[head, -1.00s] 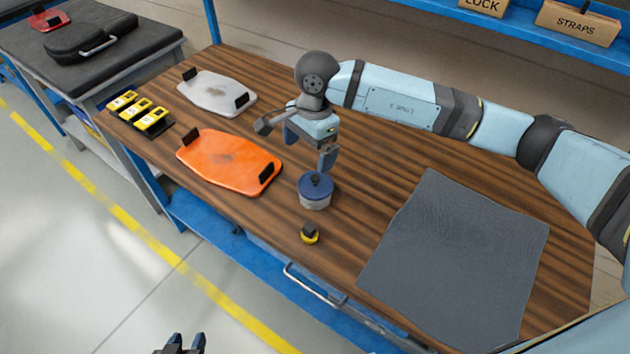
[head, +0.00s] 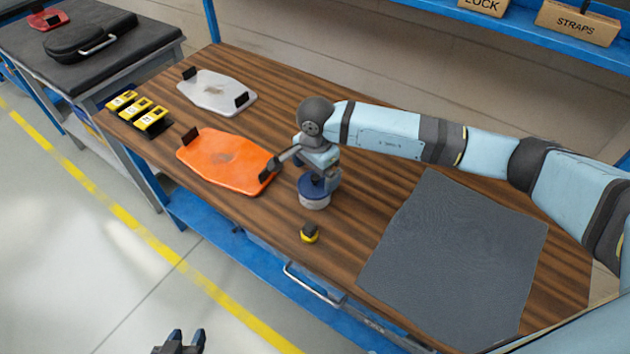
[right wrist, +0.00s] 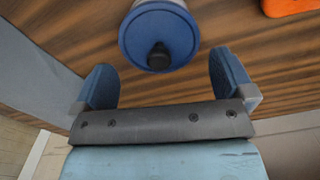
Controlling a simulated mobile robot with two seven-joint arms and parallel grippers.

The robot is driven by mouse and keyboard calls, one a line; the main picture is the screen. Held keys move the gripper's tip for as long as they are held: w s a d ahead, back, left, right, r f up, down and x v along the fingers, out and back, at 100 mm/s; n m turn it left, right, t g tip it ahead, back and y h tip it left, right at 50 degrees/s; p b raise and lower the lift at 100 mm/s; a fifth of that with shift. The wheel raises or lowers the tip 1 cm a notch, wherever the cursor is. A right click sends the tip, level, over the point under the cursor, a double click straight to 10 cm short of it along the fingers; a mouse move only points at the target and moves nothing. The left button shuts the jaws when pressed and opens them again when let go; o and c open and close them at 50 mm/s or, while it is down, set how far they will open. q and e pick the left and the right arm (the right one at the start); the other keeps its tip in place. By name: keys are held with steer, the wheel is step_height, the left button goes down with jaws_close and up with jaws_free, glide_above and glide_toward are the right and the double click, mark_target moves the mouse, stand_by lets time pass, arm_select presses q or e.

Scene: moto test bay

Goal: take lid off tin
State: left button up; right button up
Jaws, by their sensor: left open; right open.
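The tin (head: 315,201) is a short light-grey can standing upright on the wooden bench. Its blue lid (head: 308,188) is on it, and my right gripper partly hides the lid in the head view. In the right wrist view the lid (right wrist: 158,38) shows as a blue disc with a black knob (right wrist: 159,56), just beyond the fingers. My right gripper (head: 317,180) is open, low over the tin; in the right wrist view its two blue fingers (right wrist: 163,82) stand apart with nothing between them. My left gripper (head: 180,343) is open and empty at the bottom edge, away from the bench.
An orange panel (head: 225,160) and a white panel (head: 215,92) lie to the left, with several yellow items (head: 140,112). A grey mat (head: 455,265) covers the right side of the bench.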

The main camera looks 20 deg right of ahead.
mark_target(316, 176)
steer(key=shift+f, duration=1.5)
steer(key=c, duration=0.5)
steer(key=shift+c, duration=0.2)
